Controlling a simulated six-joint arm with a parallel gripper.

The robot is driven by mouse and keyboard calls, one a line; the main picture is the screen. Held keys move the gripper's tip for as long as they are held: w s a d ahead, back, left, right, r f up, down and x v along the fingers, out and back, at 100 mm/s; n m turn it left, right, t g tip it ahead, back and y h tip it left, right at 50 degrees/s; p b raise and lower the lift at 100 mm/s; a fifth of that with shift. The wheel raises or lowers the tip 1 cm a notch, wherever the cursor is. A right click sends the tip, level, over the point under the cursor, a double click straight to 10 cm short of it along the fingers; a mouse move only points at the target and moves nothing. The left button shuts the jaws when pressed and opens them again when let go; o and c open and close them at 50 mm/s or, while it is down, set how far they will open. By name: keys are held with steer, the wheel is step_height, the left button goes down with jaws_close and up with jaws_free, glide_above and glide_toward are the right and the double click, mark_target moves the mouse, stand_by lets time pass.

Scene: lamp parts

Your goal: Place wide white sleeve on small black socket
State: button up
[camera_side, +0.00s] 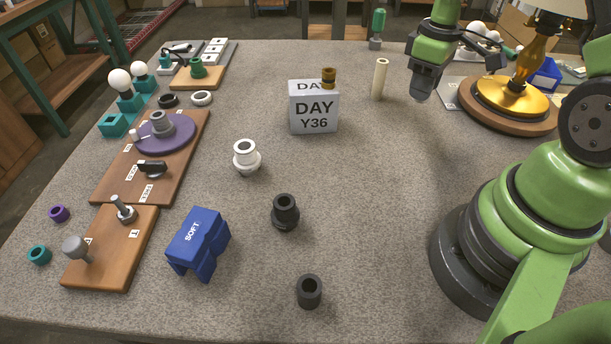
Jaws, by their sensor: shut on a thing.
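A white ringed piece (246,157) with a dark opening on top and a wider lower part stands upright left of the table's middle; it looks like the wide white sleeve. A dark stepped socket (286,212) stands upright nearer the camera. A smaller black cylinder (309,291) with an open top stands near the front; I cannot tell which of the two is the small black socket. My gripper (425,90) points down at the upper right, well away from these pieces. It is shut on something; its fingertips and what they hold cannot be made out.
A blue SOFT block (197,240) and wooden boards (108,268) lie at left. A DAY Y36 box (314,108) and a cream tube (380,79) stand at the back. A gold lamp base (510,95) stands at right. The centre-right table is clear.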

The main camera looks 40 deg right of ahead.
steer(key=w+a+r+n, duration=0.25)
steer(key=a+n, duration=0.45)
steer(key=a, duration=0.4)
steer(key=w+a+r+n, duration=0.25)
steer(key=a+n, duration=0.35)
steer(key=a, duration=0.4)
steer(key=n, duration=0.7)
glide_above(285, 213)
steer(key=w, duration=0.1)
step_height(285, 213, down, 4)
steer(key=shift+w+d+f, duration=0.1)
steer(key=shift+d+f, duration=0.15)
steer(key=shift+f, duration=0.85)
steer(key=shift+w+d+f, duration=0.1)
steer(key=shift+d+f, duration=0.1)
steer(key=shift+f, duration=0.85)
steer(key=shift+f, duration=0.4)
steer(key=o, duration=0.9)
